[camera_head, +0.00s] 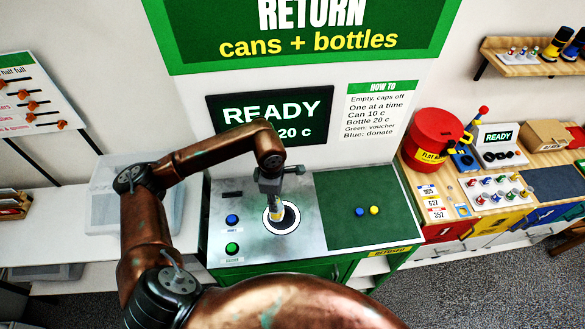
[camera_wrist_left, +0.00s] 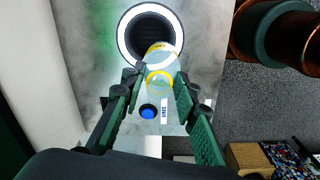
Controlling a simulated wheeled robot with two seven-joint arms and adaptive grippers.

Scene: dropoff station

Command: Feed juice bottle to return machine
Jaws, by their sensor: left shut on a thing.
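The return machine (camera_head: 233,258) has a steel top with a round dark intake hole in a white ring (camera_head: 293,223). My left gripper (camera_head: 270,182) is just above the hole. In the left wrist view the left gripper (camera_wrist_left: 158,88) is shut on the clear juice bottle (camera_wrist_left: 158,79), which has yellow bands. The bottle's far end overlaps the ring's lower edge in that view, with the dark intake hole (camera_wrist_left: 152,33) beyond. I cannot tell how deep it reaches. The screen (camera_head: 268,116) reads READY. My right gripper is not in view.
A blue button (camera_head: 232,219) and a green button (camera_head: 232,247) are left of the hole. A blue cap (camera_head: 360,211) and a yellow cap (camera_head: 375,210) lie on the green mat (camera_head: 345,187). A clear bin (camera_head: 105,210) stands left; a crowded counter with a red tub (camera_head: 432,137) stands right.

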